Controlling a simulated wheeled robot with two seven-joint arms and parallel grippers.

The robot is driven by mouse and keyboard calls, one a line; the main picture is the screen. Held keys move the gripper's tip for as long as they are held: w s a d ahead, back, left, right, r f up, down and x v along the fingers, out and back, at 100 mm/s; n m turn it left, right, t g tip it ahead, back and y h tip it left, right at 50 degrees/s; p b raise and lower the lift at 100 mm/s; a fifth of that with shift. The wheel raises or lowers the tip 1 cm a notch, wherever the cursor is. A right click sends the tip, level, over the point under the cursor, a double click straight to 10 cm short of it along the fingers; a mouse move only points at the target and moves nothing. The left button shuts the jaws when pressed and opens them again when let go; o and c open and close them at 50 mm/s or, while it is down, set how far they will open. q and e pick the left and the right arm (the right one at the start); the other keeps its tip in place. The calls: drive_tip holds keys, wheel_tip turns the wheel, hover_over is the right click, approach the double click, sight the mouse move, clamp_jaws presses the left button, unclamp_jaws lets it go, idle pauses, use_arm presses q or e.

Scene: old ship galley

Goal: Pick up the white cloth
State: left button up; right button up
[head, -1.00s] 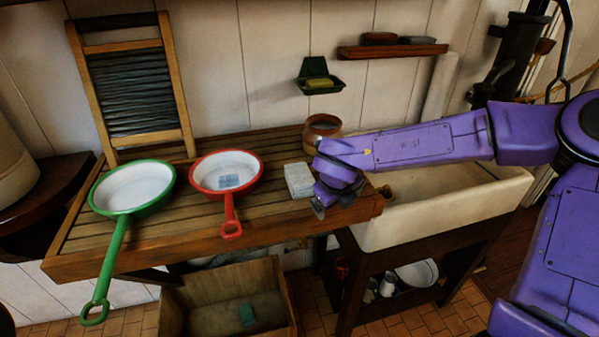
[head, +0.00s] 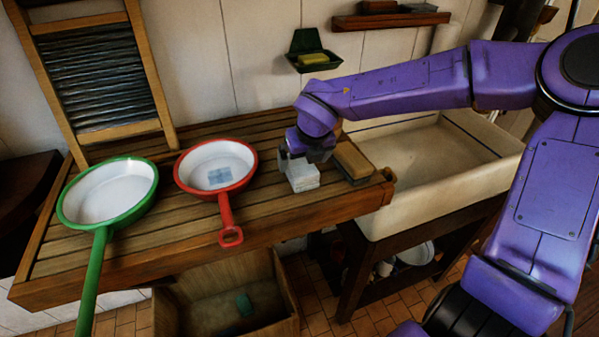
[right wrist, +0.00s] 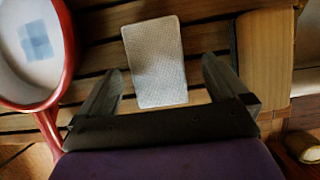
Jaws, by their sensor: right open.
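The white cloth (head: 303,180) is a small folded, stacked block lying on the slatted wooden board, to the right of the red pan. In the right wrist view the cloth (right wrist: 155,58) shows as a pale, textured rectangle. My right gripper (head: 303,158) is just over the cloth in the head view and hides part of its top. In the right wrist view its two fingers (right wrist: 160,85) are apart, one to each side of the cloth's near end, with nothing gripped. I cannot tell whether they touch it. My left gripper is out of view.
A red pan (head: 190,178) holding a small blue checked piece and a green pan (head: 70,215) stand to the left. A brown block (head: 352,158) lies close right of the gripper. The pale sink (head: 385,215) is beyond it. A washboard (head: 100,80) leans behind.

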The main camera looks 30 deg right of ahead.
sight(301, 164)
drive_tip(key=x, duration=0.3)
drive_tip(key=shift+w+a, duration=0.15)
drive_tip(key=shift+w, duration=0.05)
drive_tip(key=shift+w+f, duration=0.1)
drive_tip(key=shift+f, duration=0.2)
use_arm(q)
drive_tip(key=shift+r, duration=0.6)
use_arm(e)
drive_tip(key=shift+r, duration=0.1)
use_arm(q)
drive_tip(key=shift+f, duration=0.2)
use_arm(e)
drive_tip(key=shift+f, duration=0.3)
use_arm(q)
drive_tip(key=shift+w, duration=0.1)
use_arm(e)
drive_tip(key=shift+c, duration=0.3)
